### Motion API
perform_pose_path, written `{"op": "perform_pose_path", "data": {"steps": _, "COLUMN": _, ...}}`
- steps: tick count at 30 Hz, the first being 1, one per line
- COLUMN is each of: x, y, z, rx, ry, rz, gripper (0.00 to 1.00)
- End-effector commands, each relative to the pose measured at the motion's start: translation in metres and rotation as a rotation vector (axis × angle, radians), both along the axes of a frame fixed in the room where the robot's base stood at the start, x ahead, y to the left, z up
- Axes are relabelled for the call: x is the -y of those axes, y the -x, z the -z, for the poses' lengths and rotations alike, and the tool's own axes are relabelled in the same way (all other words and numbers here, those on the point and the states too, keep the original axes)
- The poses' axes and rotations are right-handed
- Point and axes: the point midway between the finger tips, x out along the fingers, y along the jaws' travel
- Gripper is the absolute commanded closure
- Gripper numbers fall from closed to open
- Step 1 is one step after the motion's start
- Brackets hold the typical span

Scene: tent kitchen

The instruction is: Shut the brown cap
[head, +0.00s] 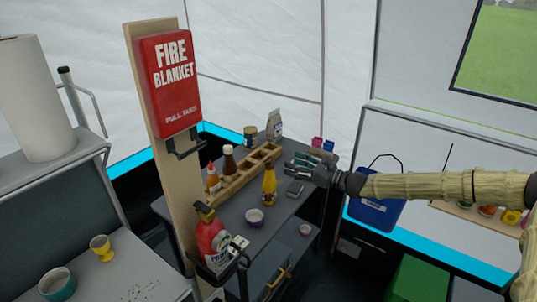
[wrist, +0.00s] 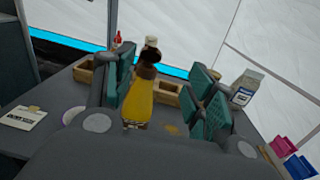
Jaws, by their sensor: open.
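A yellow bottle (head: 269,185) with a brown cap (head: 269,166) stands upright on the dark grey table, in front of a wooden compartment box. In the wrist view the yellow bottle (wrist: 139,103) shows between my teal finger pads, nearer the left one, with its brown cap (wrist: 148,66) at the top. Whether the cap is hinged open is too small to tell. My gripper (head: 294,163) is open and empty, to the right of the bottle in the head view; it also fills the wrist view (wrist: 160,82).
The wooden box (head: 238,172) runs behind the bottle, with sauce bottles to its left. A carton (head: 274,124) stands at the back. A fire blanket post (head: 160,130) rises at the left.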

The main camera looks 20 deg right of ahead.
Motion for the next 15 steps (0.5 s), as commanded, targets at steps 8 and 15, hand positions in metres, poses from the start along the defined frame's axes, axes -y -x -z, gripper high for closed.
{"op": "perform_pose_path", "data": {"steps": 8, "x": -0.036, "y": -0.043, "z": 0.007, "rx": -0.013, "ry": 0.000, "rz": -0.011, "gripper": 0.45}}
{"op": "perform_pose_path", "data": {"steps": 15, "x": -0.055, "y": -0.071, "z": 0.013, "rx": -0.018, "ry": 0.000, "rz": -0.009, "gripper": 0.45}}
